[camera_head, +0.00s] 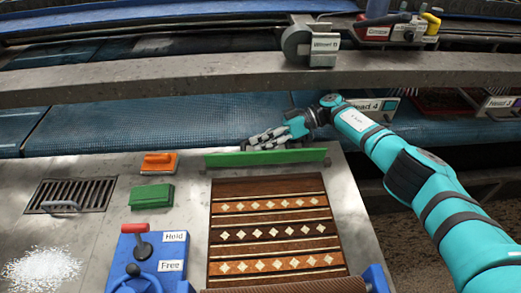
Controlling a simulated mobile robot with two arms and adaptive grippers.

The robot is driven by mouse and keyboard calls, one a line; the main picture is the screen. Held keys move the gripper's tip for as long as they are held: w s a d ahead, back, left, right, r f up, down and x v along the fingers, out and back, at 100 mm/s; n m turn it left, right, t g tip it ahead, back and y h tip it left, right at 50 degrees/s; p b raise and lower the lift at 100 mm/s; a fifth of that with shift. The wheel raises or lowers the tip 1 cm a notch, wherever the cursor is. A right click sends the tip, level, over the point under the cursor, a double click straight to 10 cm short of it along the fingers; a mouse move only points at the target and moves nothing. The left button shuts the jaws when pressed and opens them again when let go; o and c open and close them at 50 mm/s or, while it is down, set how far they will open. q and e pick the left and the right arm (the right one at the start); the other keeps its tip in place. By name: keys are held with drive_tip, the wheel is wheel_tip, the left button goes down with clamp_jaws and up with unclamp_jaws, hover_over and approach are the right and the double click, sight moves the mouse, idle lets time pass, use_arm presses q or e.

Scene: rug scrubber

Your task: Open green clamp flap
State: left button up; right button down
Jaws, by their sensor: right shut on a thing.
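The green clamp flap (230,160) is a long narrow bar across the far end of the patterned rug (275,233). My right gripper (268,140) reaches in from the right and is shut at the middle of the flap's upper edge. Its fingers cover part of that edge and seem to hold something there, most likely the flap or a small handle on it. The exact contact is too small to tell. My left gripper is not in view.
A blue box (128,262) with a red lever, labelled Hold and Free, stands left of the rug. Green (152,196) and orange (160,163) blocks and a drain grate (70,195) lie further left. A grey beam (200,78) crosses behind the table.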

drive_tip(key=shift+f+b, duration=0.25)
drive_tip(key=shift+b, duration=0.15)
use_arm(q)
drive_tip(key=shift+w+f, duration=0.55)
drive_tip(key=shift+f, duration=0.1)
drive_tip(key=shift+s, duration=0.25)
use_arm(e)
drive_tip(key=c, duration=1.6)
unclamp_jaws()
drive_tip(key=shift+o, duration=0.2)
drive_tip(key=shift+w+r, duration=0.1)
wheel_tip(320, 180, up, 10)
drive_tip(key=shift+f, duration=0.1)
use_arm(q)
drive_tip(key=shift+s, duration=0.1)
